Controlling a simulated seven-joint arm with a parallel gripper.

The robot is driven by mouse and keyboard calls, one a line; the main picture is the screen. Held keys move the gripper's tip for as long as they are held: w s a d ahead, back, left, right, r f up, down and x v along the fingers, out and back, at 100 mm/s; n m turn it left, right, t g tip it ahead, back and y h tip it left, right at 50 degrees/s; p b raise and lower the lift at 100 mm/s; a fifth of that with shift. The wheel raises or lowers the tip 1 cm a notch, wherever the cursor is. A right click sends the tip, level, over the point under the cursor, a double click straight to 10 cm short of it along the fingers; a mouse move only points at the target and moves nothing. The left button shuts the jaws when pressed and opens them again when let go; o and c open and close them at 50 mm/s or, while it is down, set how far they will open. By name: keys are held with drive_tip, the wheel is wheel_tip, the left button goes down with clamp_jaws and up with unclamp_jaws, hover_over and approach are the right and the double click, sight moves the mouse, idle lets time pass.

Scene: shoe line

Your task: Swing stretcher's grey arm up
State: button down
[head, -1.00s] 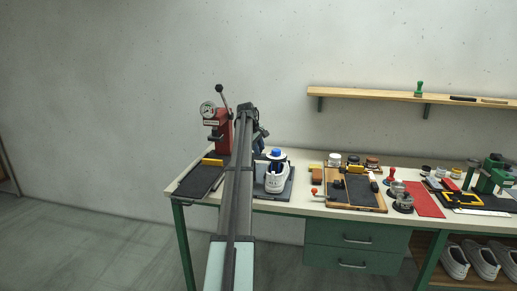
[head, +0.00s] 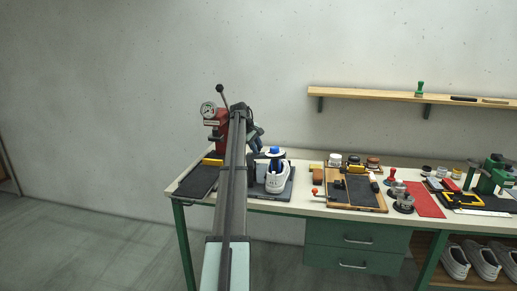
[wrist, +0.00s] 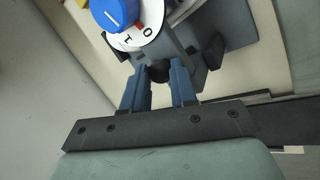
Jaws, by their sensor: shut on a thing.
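The stretcher (head: 275,178) stands at the left part of the bench, with a white shoe-shaped body and a blue knob on top. In the wrist view its blue knob (wrist: 115,12) sits on a white dial (wrist: 150,22) marked 0 and 1. Its grey arm (wrist: 172,45) reaches down from beside the dial and ends in a black tip (wrist: 160,72). My gripper (wrist: 160,84) has its two blue fingers shut on that tip. In the head view my gripper (head: 257,140) is left of and slightly above the blue knob, partly hidden by my arm.
A red press (head: 216,128) with a gauge and lever stands close on the left, behind a dark mat (head: 192,184). To the right are a wooden tray (head: 376,204), tins and a red mat (head: 425,200). A shelf (head: 385,97) hangs above. The air above the stretcher looks clear.

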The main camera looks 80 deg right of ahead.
drive_tip(key=w+f+n+g+h, duration=0.3)
drive_tip(key=w+f+g, duration=0.6)
drive_tip(key=w+g, duration=0.5)
drive_tip(key=shift+w+f+n+g+h, duration=0.2)
drive_tip(key=shift+w+n+g+h, duration=0.1)
drive_tip(key=shift+n+g, duration=0.55)
drive_tip(key=shift+f, duration=0.1)
drive_tip(key=c, duration=1.2)
unclamp_jaws()
